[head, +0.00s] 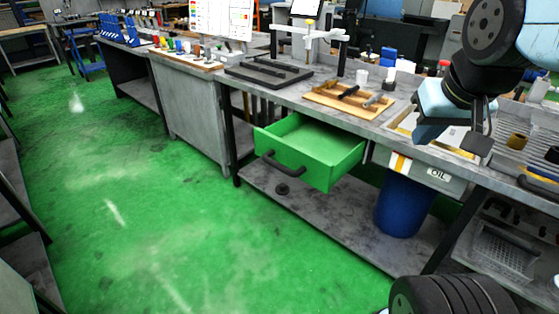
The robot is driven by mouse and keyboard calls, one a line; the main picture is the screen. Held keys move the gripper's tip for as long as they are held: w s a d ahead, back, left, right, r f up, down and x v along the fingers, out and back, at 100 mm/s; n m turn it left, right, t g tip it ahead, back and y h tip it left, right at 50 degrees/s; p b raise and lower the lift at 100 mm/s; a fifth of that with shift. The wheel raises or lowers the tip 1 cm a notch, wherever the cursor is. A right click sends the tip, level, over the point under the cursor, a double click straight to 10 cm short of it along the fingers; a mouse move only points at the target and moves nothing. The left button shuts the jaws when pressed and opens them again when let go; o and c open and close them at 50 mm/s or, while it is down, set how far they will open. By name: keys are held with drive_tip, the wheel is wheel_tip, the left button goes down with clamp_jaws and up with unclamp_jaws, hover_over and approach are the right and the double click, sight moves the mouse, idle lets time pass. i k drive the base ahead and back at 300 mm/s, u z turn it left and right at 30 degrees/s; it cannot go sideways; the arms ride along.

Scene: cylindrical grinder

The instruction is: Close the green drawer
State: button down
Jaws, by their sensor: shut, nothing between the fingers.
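The green drawer (330,157) hangs under the grey workbench and is pulled well out. Its inside shows from above and looks empty. A dark bow handle (283,165) is on its front face. My gripper (481,143) is at the upper right, above the bench and to the right of the drawer, pointing down. Its dark fingers are shut and empty, clear of the drawer. The arm above it hides part of the bench behind.
A wooden tray (348,101) with tools lies on the bench above the drawer. A blue bin (404,205) stands on the lower shelf, right of the drawer. A closed grey drawer marked OIL (438,175) is above it. Green floor (150,210) is free in front.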

sight(318, 153)
drive_tip(key=z, duration=0.1)
drive_tip(key=i, duration=1)
drive_tip(key=u, duration=0.05)
